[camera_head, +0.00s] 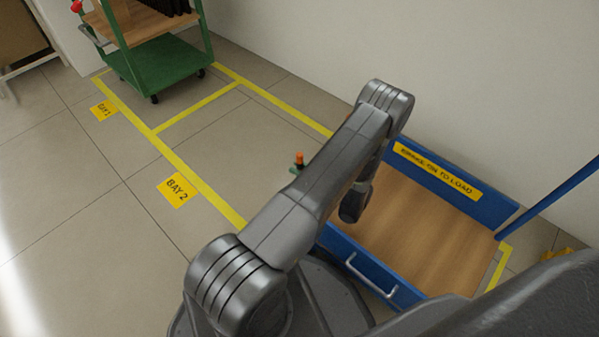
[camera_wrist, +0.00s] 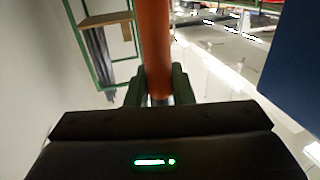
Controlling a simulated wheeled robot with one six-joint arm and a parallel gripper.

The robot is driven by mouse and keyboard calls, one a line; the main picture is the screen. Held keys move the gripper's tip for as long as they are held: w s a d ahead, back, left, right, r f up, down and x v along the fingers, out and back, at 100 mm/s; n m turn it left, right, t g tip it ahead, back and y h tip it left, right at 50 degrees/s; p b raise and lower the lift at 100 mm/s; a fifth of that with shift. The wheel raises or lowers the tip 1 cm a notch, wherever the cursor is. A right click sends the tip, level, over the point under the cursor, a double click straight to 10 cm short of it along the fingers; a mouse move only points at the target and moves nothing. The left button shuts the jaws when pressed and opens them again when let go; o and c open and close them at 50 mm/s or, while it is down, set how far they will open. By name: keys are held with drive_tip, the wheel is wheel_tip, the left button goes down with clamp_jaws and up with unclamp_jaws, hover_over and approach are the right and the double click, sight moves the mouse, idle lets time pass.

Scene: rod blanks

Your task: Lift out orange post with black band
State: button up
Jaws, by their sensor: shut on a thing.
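An orange post (camera_wrist: 155,45) stands between the dark green fingers of my gripper (camera_wrist: 159,88) in the wrist view. The fingers are shut on it, and it runs up out of the top of the picture. A short greyish part of it shows low between the fingers. I cannot make out a black band. In the head view a small orange end (camera_head: 299,157) shows left of my forearm, just above a bit of dark green. The rest of the post and most of my gripper are hidden behind my arm.
A blue cart with a wooden deck (camera_head: 420,235) stands at the right by the wall; the visible deck is bare. A green trolley (camera_head: 155,65) stands at the back left. Yellow lines mark bays, and the floor around the BAY 2 label (camera_head: 178,190) is clear.

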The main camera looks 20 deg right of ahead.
wheel_tip(320, 180, up, 17)
drive_tip(key=p, duration=0.5)
drive_tip(key=shift+f+p, duration=0.2)
drive_tip(key=shift+p, duration=0.1)
